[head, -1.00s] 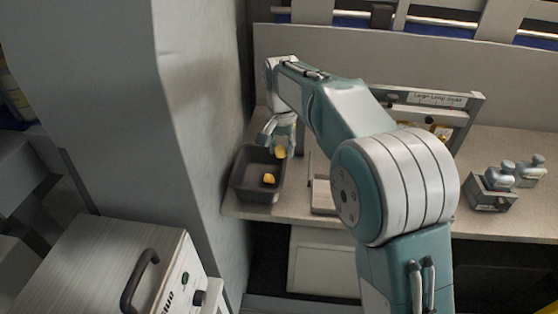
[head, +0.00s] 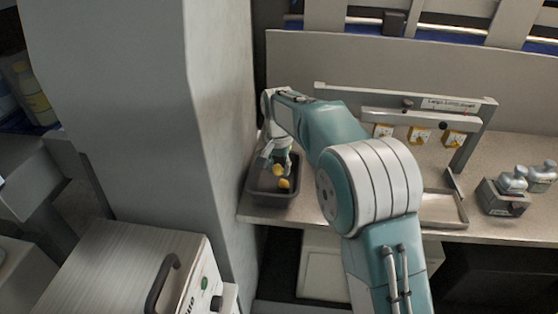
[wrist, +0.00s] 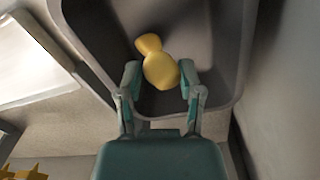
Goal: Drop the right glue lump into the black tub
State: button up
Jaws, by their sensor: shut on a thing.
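The black tub (head: 268,201) stands at the left end of the counter, beside the grey wall; it fills much of the wrist view (wrist: 215,60). My gripper (head: 275,167) is over the tub. It is shut on a yellow glue lump (head: 278,169), which sits between the fingertips in the wrist view (wrist: 162,71). A second yellow lump (head: 285,184) lies inside the tub; in the wrist view it shows behind the held one (wrist: 148,43). The held lump's height above the tub floor is hard to tell.
A metal frame (head: 480,125) with several yellow-marked blocks (head: 420,135) and a shallow tray (head: 443,208) stands right of the tub. Grey bottles in a holder (head: 503,197) stand farther right. The grey wall (head: 215,120) is close on the tub's left.

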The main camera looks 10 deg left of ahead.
aim_at(279, 165)
jog(key=shift+d, duration=0.6)
jog(key=o, duration=0.9)
jog(key=shift+c, duration=0.2)
jog(key=shift+a, duration=0.4)
jog(key=shift+d+r, duration=0.1)
jog(key=shift+r, duration=0.15)
notch_tip(279, 165, up, 11)
jog(key=shift+a+r, duration=0.15)
jog(key=shift+a, duration=0.05)
jog(key=shift+w, duration=0.1)
